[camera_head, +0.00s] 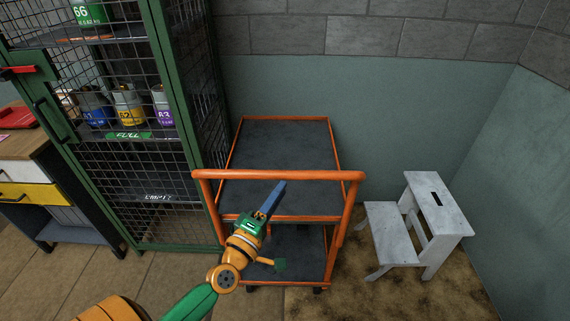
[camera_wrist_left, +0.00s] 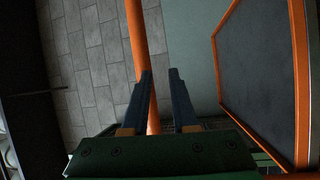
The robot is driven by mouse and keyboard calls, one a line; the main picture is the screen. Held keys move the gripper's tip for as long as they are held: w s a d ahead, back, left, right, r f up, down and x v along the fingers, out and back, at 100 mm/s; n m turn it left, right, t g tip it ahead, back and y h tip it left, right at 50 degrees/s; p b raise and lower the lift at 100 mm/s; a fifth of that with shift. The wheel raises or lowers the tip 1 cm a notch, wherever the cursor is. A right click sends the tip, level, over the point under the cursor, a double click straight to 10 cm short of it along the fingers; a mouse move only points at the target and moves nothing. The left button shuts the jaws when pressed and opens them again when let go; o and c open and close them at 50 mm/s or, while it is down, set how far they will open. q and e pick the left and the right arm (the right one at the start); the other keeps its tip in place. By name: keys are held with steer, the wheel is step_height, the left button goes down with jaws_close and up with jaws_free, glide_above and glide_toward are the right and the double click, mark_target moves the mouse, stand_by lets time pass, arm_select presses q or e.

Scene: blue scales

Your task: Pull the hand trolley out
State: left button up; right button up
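The hand trolley (camera_head: 335,175) has an orange tube frame, dark grey shelves and an orange push handle (camera_head: 300,176) across its near side. It stands with its back near the green wall. My left gripper (camera_head: 278,190) is at the near side of the trolley, its blue fingertips just below the handle bar in the head view. In the left wrist view, my left gripper's fingers (camera_wrist_left: 162,78) are apart. An orange trolley bar (camera_wrist_left: 138,35) runs behind one finger and shows between them; contact cannot be told. My right gripper is not in view.
A green mesh cage (camera_head: 185,100) with labelled cans stands close on the trolley's left. A white step stool (camera_head: 436,205) stands on its right. A workbench (camera_head: 40,180) is at far left. Tiled floor (camera_head: 175,280) lies in front of the cage.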

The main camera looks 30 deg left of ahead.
arm_select(q)
steer(key=w+a+r+n+y, duration=0.1)
steer(key=w+a+r, duration=0.1)
steer(key=w, duration=0.3)
steer(key=shift+w+a+r+t+y+p, duration=0.3)
steer(key=shift+a+r+y+p, duration=0.1)
steer(key=shift+r, duration=0.35)
steer(key=shift+a+f, duration=0.1)
jaws_close()
stand_by(0.8)
